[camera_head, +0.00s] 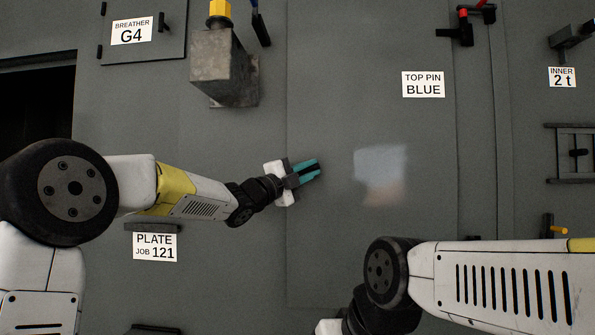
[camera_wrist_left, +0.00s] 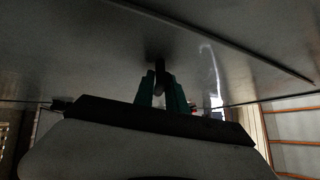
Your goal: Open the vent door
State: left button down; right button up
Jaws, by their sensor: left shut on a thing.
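My left gripper (camera_head: 309,170) is at the left side of a large grey panel (camera_head: 340,260). Its teal fingers are shut on a small dark knob. In the left wrist view, the fingers (camera_wrist_left: 160,92) stand on either side of the dark knob (camera_wrist_left: 160,74), close to a grey surface. No label in view reads "vent", so I cannot tell for sure which panel is the vent door. A smaller panel (camera_head: 170,45) labelled BREATHER G4 is at the upper left, with a dark handle (camera_head: 162,22). My right arm enters at the lower right; its fingers are out of view.
A grey box (camera_head: 218,65) with a yellow top part juts out above my left gripper. A dark opening (camera_head: 35,105) is at the left. Red-ended (camera_head: 462,28) and yellow-ended (camera_head: 556,229) dark fittings are at the right, near a dark frame (camera_head: 575,153).

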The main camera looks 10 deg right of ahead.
pick_arm(q)
jog(key=n+t, duration=0.6)
jog(key=n, duration=0.1)
jog(key=shift+r, duration=0.15)
jog(key=shift+a+n, duration=0.1)
jog(key=shift+n, duration=0.3)
jog(key=c, duration=1.7)
grip_release()
jog(key=shift+s+a+f, duration=0.1)
jog(key=shift+s+f, duration=0.05)
jog(key=shift+f, duration=0.05)
jog(key=v, duration=0.7)
